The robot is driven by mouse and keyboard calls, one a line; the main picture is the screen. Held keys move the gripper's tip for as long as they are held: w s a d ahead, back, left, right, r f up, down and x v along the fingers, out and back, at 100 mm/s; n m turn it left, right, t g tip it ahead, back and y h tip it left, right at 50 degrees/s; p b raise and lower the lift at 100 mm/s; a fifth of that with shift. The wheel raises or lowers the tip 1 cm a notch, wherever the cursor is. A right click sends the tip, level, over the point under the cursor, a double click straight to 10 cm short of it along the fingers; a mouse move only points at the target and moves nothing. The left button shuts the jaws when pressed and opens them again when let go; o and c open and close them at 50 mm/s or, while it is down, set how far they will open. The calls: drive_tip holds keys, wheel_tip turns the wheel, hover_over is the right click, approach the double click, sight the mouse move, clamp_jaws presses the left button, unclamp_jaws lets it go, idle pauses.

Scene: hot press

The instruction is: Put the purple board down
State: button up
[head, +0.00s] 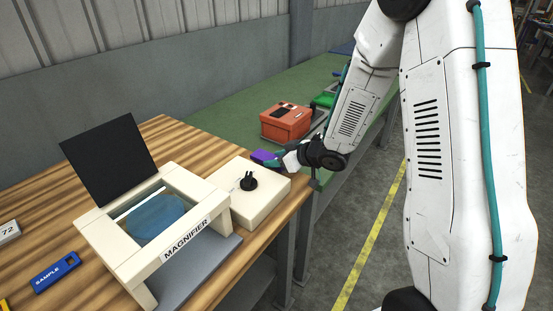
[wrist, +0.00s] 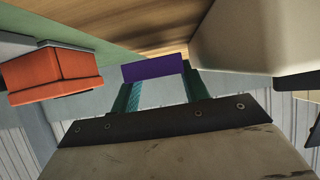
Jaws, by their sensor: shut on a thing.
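The purple board (head: 265,158) is held at the tip of my gripper (head: 280,161), beside the back right corner of the wooden table. It also shows in the wrist view as a flat purple strip (wrist: 152,67) across the ends of my two green fingers (wrist: 157,90). My gripper is shut on it. The wooden table top (wrist: 165,40) shows beyond the board in the wrist view. I cannot tell whether the board touches any surface.
A cream box with a black knob (head: 249,196) stands near the board on the wooden table (head: 165,140). A magnifier stand (head: 160,225), a blue sample tag (head: 55,272) and a number block (head: 9,232) lie farther left. An orange box (head: 286,121) sits on the green table (head: 225,120) behind.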

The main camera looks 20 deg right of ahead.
drive_tip(key=shift+f, duration=0.4)
drive_tip(key=shift+f, duration=0.15)
drive_tip(key=o, duration=0.8)
drive_tip(key=shift+s, duration=0.1)
drive_tip(key=shift+f, duration=0.1)
